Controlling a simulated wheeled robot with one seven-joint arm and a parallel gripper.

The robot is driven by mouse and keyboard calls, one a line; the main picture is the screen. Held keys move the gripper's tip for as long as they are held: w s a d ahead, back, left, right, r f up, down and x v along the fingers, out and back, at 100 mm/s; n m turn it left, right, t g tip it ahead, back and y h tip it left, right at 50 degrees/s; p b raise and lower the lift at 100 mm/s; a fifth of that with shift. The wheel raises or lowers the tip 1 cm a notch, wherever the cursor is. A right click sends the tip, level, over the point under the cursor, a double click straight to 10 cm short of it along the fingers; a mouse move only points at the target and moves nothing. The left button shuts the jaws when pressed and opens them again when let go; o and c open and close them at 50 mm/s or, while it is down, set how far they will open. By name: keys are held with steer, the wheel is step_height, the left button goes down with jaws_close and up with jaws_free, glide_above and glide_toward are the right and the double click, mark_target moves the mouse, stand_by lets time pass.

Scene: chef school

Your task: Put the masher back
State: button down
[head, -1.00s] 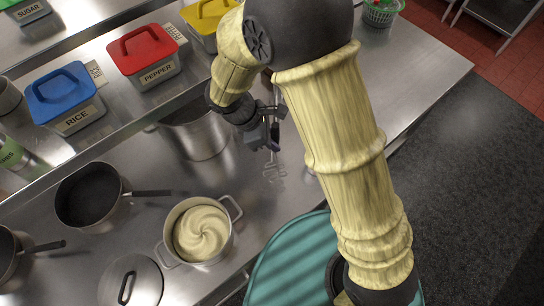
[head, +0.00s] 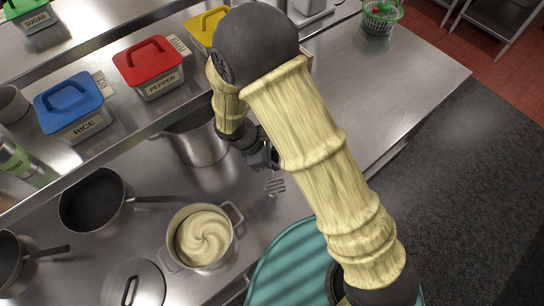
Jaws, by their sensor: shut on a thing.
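The masher (head: 274,184) shows as a zigzag metal head pointing down, just above or on the steel counter; I cannot tell whether it touches. My gripper (head: 272,158) is shut on the masher near its upper part. The forearm and wrist hide most of the gripper and the masher's handle. The masher is to the right of a tall steel pot (head: 200,147) and up and right of a two-handled pot of mash (head: 203,237).
Two black pans (head: 92,198) (head: 12,262) and a lid (head: 133,284) lie at left. A shelf above holds rice (head: 73,104), pepper (head: 150,68) and yellow (head: 207,24) containers. A green basket (head: 381,17) stands far right. The counter at right is clear.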

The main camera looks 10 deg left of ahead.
steer(key=shift+f, duration=0.1)
steer(key=c, duration=1.3)
jaws_free()
steer(key=shift+o, duration=0.2)
steer(key=b+v, duration=0.4)
steer(key=v, duration=0.8)
steer(key=shift+d, duration=0.1)
